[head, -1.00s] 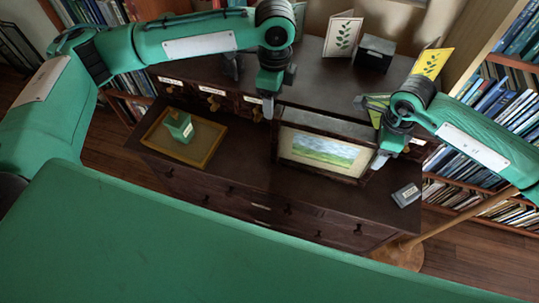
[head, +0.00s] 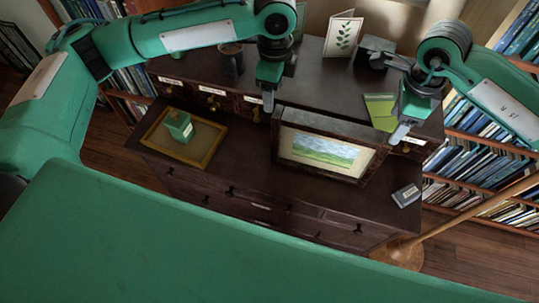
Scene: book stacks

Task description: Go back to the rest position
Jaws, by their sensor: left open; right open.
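My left gripper (head: 274,88) hangs over the dark desk, above the row of small drawers and left of the landscape picture. It is open, with nothing seen between its fingers. My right gripper (head: 399,98) is over the right end of the desk's upper shelf. It is open and looks empty. The green card (head: 379,107) lies or leans on the shelf just left of it, apparently apart from it. The framed landscape picture (head: 322,150) stands below and between the two grippers.
A tray (head: 152,138) with a green box (head: 179,125) sits on the desk's left. A white leaf card (head: 343,35), a dark box (head: 372,50) and a mug (head: 231,59) stand at the back. A small grey object (head: 406,195) lies at right. Bookshelves flank the desk.

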